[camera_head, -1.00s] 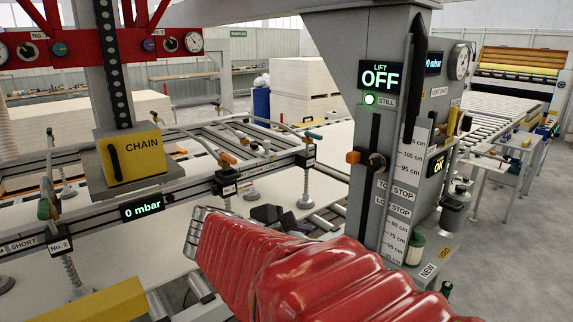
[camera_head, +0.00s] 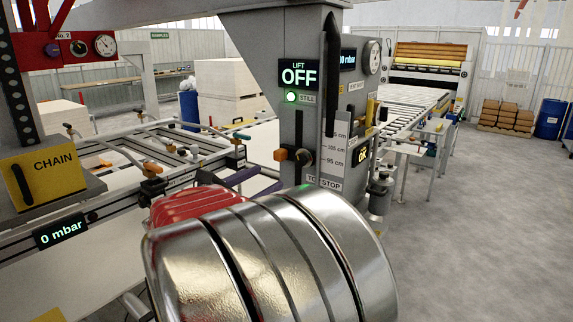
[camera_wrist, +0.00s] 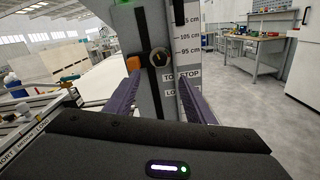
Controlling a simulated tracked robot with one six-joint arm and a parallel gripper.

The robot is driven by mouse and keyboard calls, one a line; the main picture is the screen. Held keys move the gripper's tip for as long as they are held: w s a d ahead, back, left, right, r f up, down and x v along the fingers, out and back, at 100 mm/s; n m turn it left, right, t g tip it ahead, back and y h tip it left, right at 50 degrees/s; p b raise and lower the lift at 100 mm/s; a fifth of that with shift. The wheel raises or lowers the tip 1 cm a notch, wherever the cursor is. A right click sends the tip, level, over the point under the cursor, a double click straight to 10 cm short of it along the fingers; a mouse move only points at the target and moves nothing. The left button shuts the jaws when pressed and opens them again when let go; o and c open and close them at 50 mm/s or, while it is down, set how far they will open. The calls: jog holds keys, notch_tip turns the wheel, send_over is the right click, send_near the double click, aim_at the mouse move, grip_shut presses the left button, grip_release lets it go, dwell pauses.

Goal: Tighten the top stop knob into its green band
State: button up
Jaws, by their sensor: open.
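The top stop knob (camera_head: 304,157) is a dark round knob on the slotted grey column, with an orange block (camera_head: 281,155) at its left. In the wrist view the knob (camera_wrist: 159,57) shows ahead, between and beyond the purple fingertips of my gripper (camera_wrist: 160,78). The fingers are apart with nothing between them, and the knob looks clear of both. The "TOP STOP" label (camera_wrist: 182,74) is just below right of the knob, partly behind the right finger. In the head view my arm hides most of the gripper. I cannot make out a green band at the knob.
The LIFT display (camera_head: 299,74) reads OFF, with a lit green STILL lamp (camera_head: 291,97). The suction frame and yellow CHAIN box (camera_head: 48,177) stand at left. A roller conveyor (camera_head: 405,112) runs behind the column. The floor at right is open.

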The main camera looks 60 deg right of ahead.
aim_at(299, 161)
jog(key=shift+d, duration=0.1)
jog(key=d, duration=0.4)
jog(key=s+d, duration=0.1)
jog(key=d, duration=0.4)
jog(key=s+d, duration=0.1)
jog(key=d, duration=0.3)
jog(key=shift+s+d, duration=0.1)
jog(key=shift+d, duration=0.1)
jog(key=shift+c, duration=0.7)
jog(key=c, duration=0.9)
